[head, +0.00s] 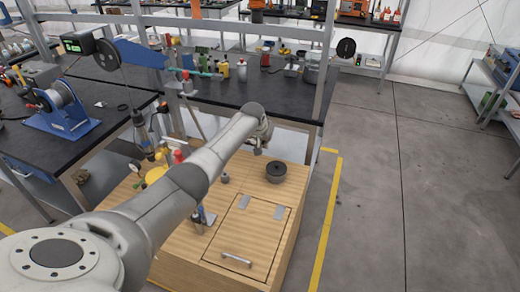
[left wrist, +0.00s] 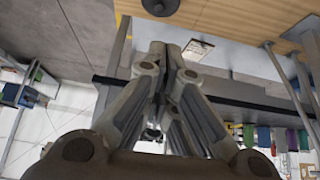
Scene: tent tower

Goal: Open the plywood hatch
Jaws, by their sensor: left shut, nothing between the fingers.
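The plywood hatch (head: 246,232) is a square panel in the top of a wooden box (head: 287,172) in the head view. It lies flush and closed. A silver bar handle (head: 237,259) sits near its front edge, and two grey hinges (head: 281,212) sit at its back edge. My left gripper (head: 259,149) is beyond the hatch, above the back part of the box and apart from the handle. In the left wrist view its fingers (left wrist: 171,50) are shut with nothing between them. My right gripper is not in view.
A dark round pot (head: 276,172) stands on the box behind the hatch. Bottles and tools (head: 163,172) crowd the box's left side, partly hidden by my arm. Black-topped workbenches (head: 215,92) stand behind and left. Open floor (head: 370,200) lies to the right.

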